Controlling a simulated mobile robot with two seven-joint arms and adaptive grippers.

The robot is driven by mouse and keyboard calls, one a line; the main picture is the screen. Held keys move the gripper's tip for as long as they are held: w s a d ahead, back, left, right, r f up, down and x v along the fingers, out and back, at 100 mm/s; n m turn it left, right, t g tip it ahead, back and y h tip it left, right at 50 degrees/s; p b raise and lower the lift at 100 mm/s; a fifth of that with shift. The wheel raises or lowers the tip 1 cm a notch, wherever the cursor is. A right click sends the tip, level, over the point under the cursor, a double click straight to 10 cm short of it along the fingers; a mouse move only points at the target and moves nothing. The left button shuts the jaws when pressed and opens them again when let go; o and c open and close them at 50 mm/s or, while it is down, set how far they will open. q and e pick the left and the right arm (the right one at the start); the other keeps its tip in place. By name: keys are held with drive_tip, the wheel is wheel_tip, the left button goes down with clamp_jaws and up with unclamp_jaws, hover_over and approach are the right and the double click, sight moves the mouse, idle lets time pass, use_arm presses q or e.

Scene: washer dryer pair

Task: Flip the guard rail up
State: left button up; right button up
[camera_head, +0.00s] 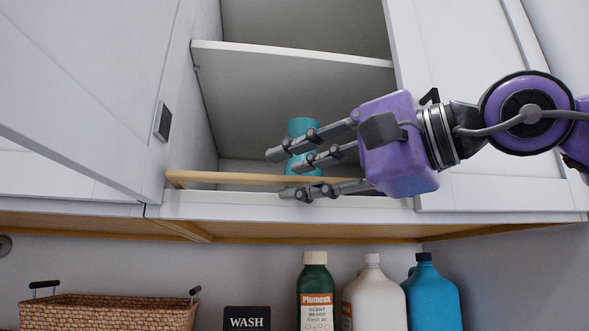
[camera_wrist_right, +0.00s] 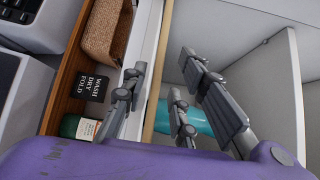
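The guard rail (camera_head: 215,178) is a thin light-wood bar across the front of the open cabinet's bottom shelf. It lies low, near the shelf edge. In the right wrist view, the rail (camera_wrist_right: 157,70) runs between my spread fingers. My right gripper (camera_head: 283,173) is open in front of the cabinet, its fingers pointing left, and hides the rail's right part. Its fingers also show in the wrist view (camera_wrist_right: 165,75). Whether any finger touches the rail, I cannot tell. My left gripper is not in view.
A teal container (camera_head: 300,128) stands inside, behind the rail and my fingers. An open cabinet door (camera_head: 90,80) is at the left. Below are a wicker basket (camera_head: 110,310), a WASH sign (camera_head: 247,320), a green bottle (camera_head: 315,290), a white jug (camera_head: 373,300) and a blue jug (camera_head: 432,300).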

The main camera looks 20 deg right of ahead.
drive_tip(key=shift+w+a, duration=0.35)
drive_tip(key=shift+w, duration=0.15)
clamp_jaws()
